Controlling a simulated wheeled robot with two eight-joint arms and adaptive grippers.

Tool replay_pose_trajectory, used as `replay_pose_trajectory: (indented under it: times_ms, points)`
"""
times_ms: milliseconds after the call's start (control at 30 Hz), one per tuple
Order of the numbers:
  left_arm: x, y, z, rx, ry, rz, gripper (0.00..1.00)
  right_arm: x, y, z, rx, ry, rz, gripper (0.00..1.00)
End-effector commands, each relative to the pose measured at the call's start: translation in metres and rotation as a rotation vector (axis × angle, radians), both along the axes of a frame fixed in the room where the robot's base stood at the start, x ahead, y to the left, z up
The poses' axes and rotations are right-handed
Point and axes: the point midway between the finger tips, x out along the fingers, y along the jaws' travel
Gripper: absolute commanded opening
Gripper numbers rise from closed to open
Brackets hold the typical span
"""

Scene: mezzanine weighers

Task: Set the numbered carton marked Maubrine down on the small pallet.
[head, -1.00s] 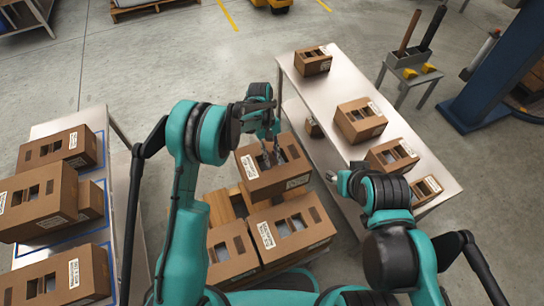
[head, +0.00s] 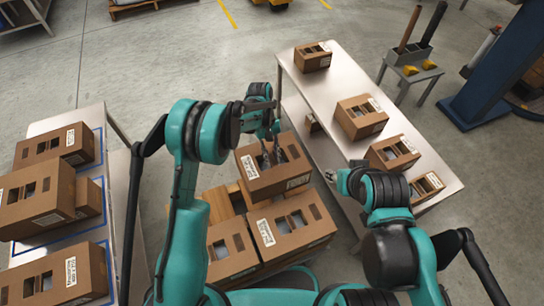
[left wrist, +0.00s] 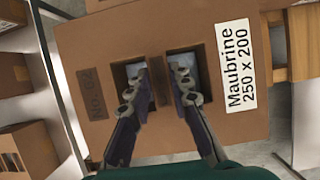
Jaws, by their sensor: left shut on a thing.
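The carton marked Maubrine (left wrist: 100,50) is brown, with a white label reading "Maubrine 250 x 200" and a faint dark number on its top. In the head view the carton (head: 290,179) is over the far right part of the small wooden pallet (head: 219,204). My left gripper (head: 270,155) is shut on this carton, its fingers in the two top openings, as the left wrist view also shows (left wrist: 158,82). I cannot tell whether the carton touches what is below. My right gripper (head: 332,176) is near the right table's edge; its jaws are unclear.
Two other cartons stand on the pallet's near side, one at right (head: 292,247) and one at left (head: 232,255). A right table (head: 335,100) holds several cartons beside the pallet. A left table (head: 96,118) with blue markings holds several more.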

Motion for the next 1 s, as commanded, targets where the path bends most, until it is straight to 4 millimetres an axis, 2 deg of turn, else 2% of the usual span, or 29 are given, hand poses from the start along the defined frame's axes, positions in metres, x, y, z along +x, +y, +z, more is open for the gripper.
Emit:
replay_pose_trajectory:
  times_ms: [267,1000]
  points:
    - [0.0,0.0,-0.012,0.0,0.0,0.0,0.0,0.0,0.0,-0.01,0.0,0.0,0.0,0.4]
    - [0.0,0.0,-0.062,0.0,0.0,0.0,0.0,0.0,0.0,-0.049,0.0,0.0,0.0,0.4]
